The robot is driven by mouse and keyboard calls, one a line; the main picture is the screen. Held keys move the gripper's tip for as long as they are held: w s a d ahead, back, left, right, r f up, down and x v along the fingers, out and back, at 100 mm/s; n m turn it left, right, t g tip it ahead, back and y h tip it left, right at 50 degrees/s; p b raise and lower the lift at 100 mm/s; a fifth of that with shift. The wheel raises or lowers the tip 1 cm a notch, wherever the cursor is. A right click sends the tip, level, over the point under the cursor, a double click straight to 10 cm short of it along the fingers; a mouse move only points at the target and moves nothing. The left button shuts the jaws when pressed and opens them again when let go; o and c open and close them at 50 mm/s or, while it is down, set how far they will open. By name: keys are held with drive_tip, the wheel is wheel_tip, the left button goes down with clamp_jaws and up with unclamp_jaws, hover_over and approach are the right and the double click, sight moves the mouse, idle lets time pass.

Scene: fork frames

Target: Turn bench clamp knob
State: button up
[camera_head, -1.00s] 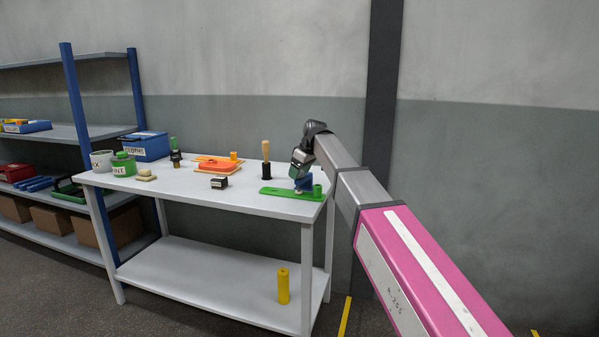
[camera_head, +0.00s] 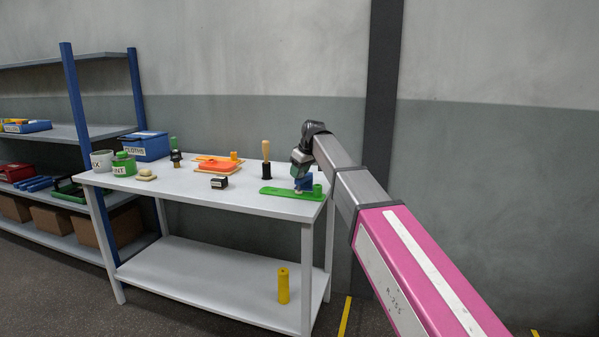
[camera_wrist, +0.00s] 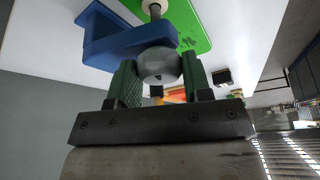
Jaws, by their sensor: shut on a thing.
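The bench clamp has a blue body (camera_head: 304,184) on a green base plate (camera_head: 278,191) near the right end of the white table. In the wrist view the blue body (camera_wrist: 125,38) and green base (camera_wrist: 190,25) fill the top. The clamp's round pale grey knob (camera_wrist: 158,62) sits at the end of a thin spindle. My gripper (camera_wrist: 160,78) is shut on the knob, one dark green ridged finger on each side. In the head view my gripper (camera_head: 301,167) is over the clamp and hides the knob.
On the white table (camera_head: 240,200) stand a wooden-handled tool (camera_head: 266,158), a small black block (camera_head: 219,182), an orange item (camera_head: 218,167), a green-lidded jar (camera_head: 123,165) and a blue bin (camera_head: 146,146). A yellow cylinder (camera_head: 283,286) stands on the lower shelf. A shelf rack is at left.

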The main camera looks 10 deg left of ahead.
drive_tip(key=o, duration=0.9)
drive_tip(key=v, duration=1.1)
drive_tip(key=shift+f, duration=0.1)
drive_tip(key=s+d+f+m+h, duration=0.1)
drive_tip(key=s+d+f+m, duration=0.15)
drive_tip(key=d+f, duration=1)
drive_tip(key=s+d+f+m+h, duration=0.15)
drive_tip(key=d+f+m, duration=0.25)
drive_tip(key=d+f, duration=0.9)
drive_tip(key=s+d+f+m, duration=0.2)
drive_tip(key=s+d+f, duration=0.3)
drive_tip(key=s+f, duration=0.1)
drive_tip(key=s+d+f+m+g+h, duration=0.1)
drive_tip(key=s+d+f+m, duration=0.1)
drive_tip(key=s+d+f, duration=0.3)
drive_tip(key=s+d+f+m+g, duration=0.1)
drive_tip(key=s+d+f, duration=0.4)
drive_tip(key=f, duration=0.7)
drive_tip(key=shift+s+m, duration=0.45)
drive_tip(key=shift+s, duration=0.95)
